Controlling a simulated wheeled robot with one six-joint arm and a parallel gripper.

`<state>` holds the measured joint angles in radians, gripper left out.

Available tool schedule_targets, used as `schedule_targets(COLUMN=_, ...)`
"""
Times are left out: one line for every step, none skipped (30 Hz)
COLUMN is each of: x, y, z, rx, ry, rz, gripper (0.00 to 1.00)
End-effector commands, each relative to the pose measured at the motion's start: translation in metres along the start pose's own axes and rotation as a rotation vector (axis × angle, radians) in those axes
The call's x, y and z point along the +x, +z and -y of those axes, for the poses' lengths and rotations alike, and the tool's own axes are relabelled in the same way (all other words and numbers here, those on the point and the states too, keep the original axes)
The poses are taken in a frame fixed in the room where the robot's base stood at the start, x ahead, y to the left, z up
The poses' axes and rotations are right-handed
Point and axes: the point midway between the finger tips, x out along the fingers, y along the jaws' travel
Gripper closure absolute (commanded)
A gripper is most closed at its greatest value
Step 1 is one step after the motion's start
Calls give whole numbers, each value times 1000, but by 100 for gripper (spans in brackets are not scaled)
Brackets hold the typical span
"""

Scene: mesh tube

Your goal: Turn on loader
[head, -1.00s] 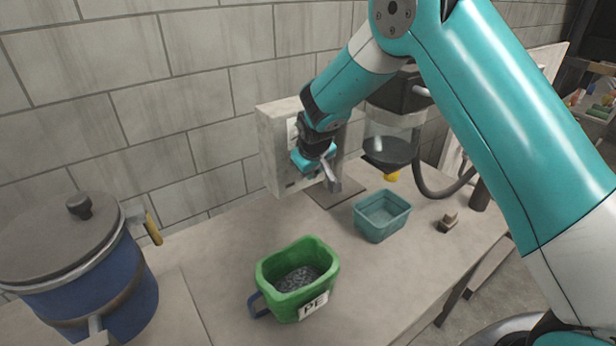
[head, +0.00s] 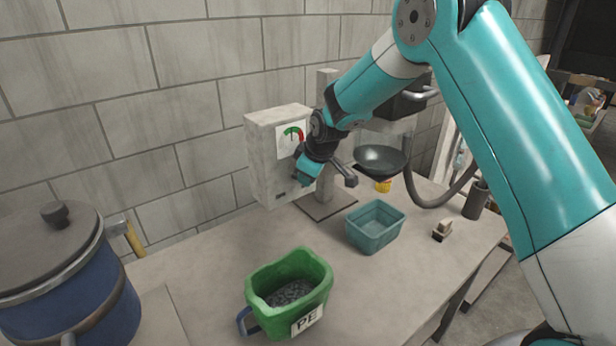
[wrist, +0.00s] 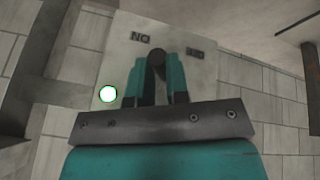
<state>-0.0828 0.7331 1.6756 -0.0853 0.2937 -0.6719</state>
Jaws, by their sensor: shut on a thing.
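The loader's pale control box (head: 270,160) stands against the wall in the head view, with a red and green gauge (head: 292,138) on its front. My gripper (head: 303,168) is against the front of the box, below the gauge, and hides the knob there. In the wrist view the box face (wrist: 185,38) shows two dark labels and a bright green light (wrist: 107,94). A dark round knob (wrist: 157,60) sits between the teal fingers of my gripper (wrist: 159,80), which are shut on it. The knob's exact pointing direction is hard to tell.
A green tub (head: 318,268) marked PE holds dark grains at the front. A teal bin (head: 374,226) stands right of it, below a hopper (head: 382,158) with a hose. A blue lidded pot (head: 75,310) is at left. Open bench (head: 205,265) lies between.

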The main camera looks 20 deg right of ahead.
Motion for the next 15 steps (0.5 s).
schedule_targets(x=-1, y=0, z=-2, rx=0, ry=3, rz=-1, gripper=100)
schedule_targets(x=-1, y=0, z=-2, rx=0, ry=3, rz=-1, gripper=100)
schedule_targets(x=-1, y=0, z=-2, rx=1, ry=4, rz=-1, gripper=100)
schedule_targets(x=-1, y=0, z=-2, rx=1, ry=4, rz=-1, gripper=100)
schedule_targets(x=-1, y=0, z=-2, rx=1, ry=4, rz=-1, gripper=100)
schedule_targets(x=-1, y=0, z=-2, rx=1, ry=4, rz=-1, gripper=100)
schedule_targets(x=-1, y=0, z=-2, rx=1, ry=4, rz=-1, gripper=100)
schedule_targets(x=-1, y=0, z=-2, rx=1, ry=4, rz=-1, gripper=80)
schedule_targets(x=-1, y=0, z=-2, rx=2, ry=4, rz=-1, gripper=71)
schedule_targets(x=-1, y=0, z=-2, rx=2, ry=4, rz=-1, gripper=64)
schedule_targets(x=-1, y=0, z=-2, rx=1, ry=4, rz=-1, gripper=59)
schedule_targets(x=0, y=0, z=-1, rx=1, ry=4, rz=-1, gripper=59)
schedule_targets(x=0, y=0, z=-1, rx=1, ry=3, rz=-1, gripper=59)
schedule_targets(x=0, y=0, z=-1, rx=1, ry=3, rz=-1, gripper=59)
schedule_targets(x=0, y=0, z=-1, rx=1, ry=3, rz=-1, gripper=59)
